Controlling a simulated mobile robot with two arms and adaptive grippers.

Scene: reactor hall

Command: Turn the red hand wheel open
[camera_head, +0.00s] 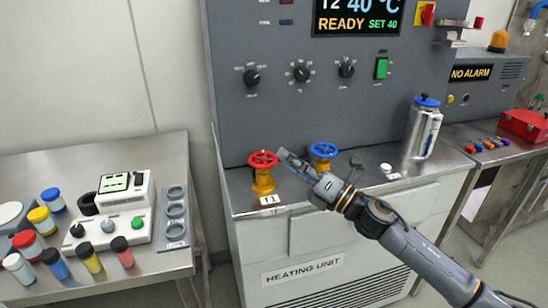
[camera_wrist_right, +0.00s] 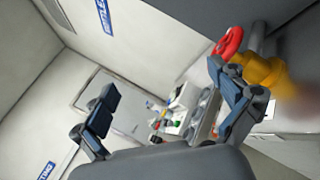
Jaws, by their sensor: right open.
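The red hand wheel (camera_head: 263,159) sits on a yellow valve body (camera_head: 263,181) above the label T1, at the front left of the heating unit's steel top. My right gripper (camera_head: 290,160) comes in from the right and is just right of the wheel. In the wrist view the wheel (camera_wrist_right: 230,42) and yellow body (camera_wrist_right: 262,73) show beside one finger of the open right gripper (camera_wrist_right: 161,82). That finger overlaps the yellow body in the picture; I cannot tell whether it touches. Nothing is between the fingers. My left gripper is out of view.
A blue hand wheel (camera_head: 323,150) stands right of the gripper, close to it. A silver canister (camera_head: 421,130) stands farther right. The control panel (camera_head: 225,75) rises behind. A side table (camera_head: 150,143) with several jars is at left, across a gap.

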